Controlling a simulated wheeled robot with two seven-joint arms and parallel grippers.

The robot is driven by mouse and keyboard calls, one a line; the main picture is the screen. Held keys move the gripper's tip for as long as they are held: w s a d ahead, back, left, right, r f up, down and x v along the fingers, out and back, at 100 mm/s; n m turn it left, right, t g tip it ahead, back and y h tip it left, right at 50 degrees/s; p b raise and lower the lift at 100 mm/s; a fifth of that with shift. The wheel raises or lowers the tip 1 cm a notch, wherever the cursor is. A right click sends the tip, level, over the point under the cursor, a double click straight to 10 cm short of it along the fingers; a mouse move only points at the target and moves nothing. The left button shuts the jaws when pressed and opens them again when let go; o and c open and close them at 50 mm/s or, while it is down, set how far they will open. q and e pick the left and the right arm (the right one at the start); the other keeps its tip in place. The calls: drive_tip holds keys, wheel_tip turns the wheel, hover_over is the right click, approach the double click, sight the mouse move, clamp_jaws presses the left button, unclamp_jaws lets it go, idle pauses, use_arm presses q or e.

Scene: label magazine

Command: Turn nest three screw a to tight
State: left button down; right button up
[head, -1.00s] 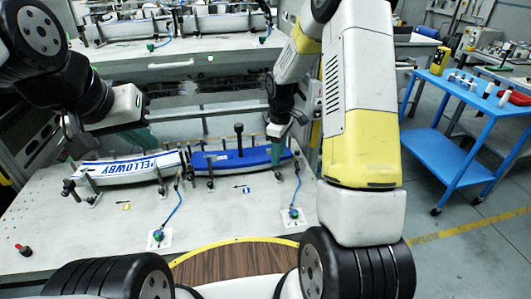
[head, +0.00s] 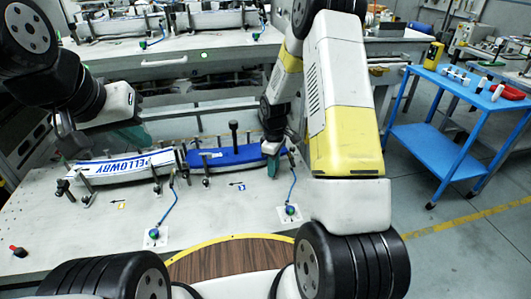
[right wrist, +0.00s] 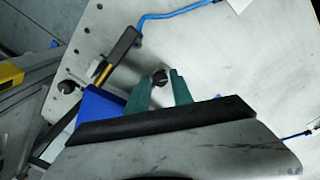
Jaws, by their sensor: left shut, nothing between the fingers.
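A long blue part (head: 226,157) lies in the right-hand nest of the front bench, with a tall black post standing at its middle. My right gripper (head: 275,151) is at its right end, pointing down. In the right wrist view the two green fingers (right wrist: 162,75) are apart, with a small dark screw head (right wrist: 161,79) at their tips. I cannot tell whether they touch it. The blue part (right wrist: 98,108) shows beside the left finger there. My left gripper (head: 128,143) is shut and empty above the white lettered part (head: 124,167) in the left-hand nest.
A dark clamp with a brass piece (right wrist: 115,55) stands close to the right fingers. Blue hoses run to connectors (head: 155,233) on the bench plate (head: 90,225). A second bench tier with more nests stands behind. A blue cart (head: 460,100) stands right.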

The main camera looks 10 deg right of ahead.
clamp_jaws()
drive_tip(key=shift+m, duration=0.4)
drive_tip(key=m, duration=0.5)
drive_tip(key=shift+m, duration=0.3)
drive_tip(key=m, duration=1.3)
drive_tip(key=shift+m, duration=0.3)
drive_tip(key=m, duration=0.6)
drive_tip(key=shift+m, duration=0.4)
